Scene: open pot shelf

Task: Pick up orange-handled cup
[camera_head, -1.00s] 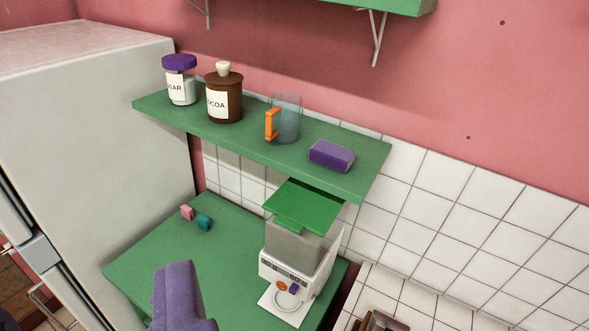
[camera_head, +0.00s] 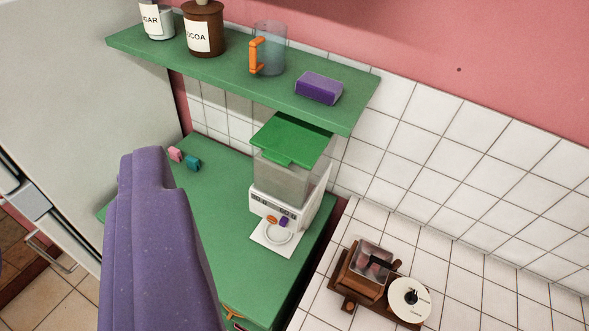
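The orange-handled cup (camera_head: 269,50) is a clear bluish glass standing upright on the green shelf (camera_head: 215,72). Its orange handle (camera_head: 254,57) faces left and toward me. The cup stands between the brown cocoa jar and a purple block. A purple part of my gripper (camera_head: 146,168) rises from the bottom edge at the left, in front of the counter and below the shelf in the picture. It is apart from the cup. Its fingers cannot be told apart, so I cannot see whether it is open or shut.
The cocoa jar (camera_head: 204,30) and sugar jar (camera_head: 157,20) stand left of the cup; the purple block (camera_head: 319,88) lies right. Below are a green-lidded machine (camera_head: 288,180), the green counter (camera_head: 215,220), a grey fridge (camera_head: 60,90) and a wooden grinder-like device (camera_head: 362,272).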

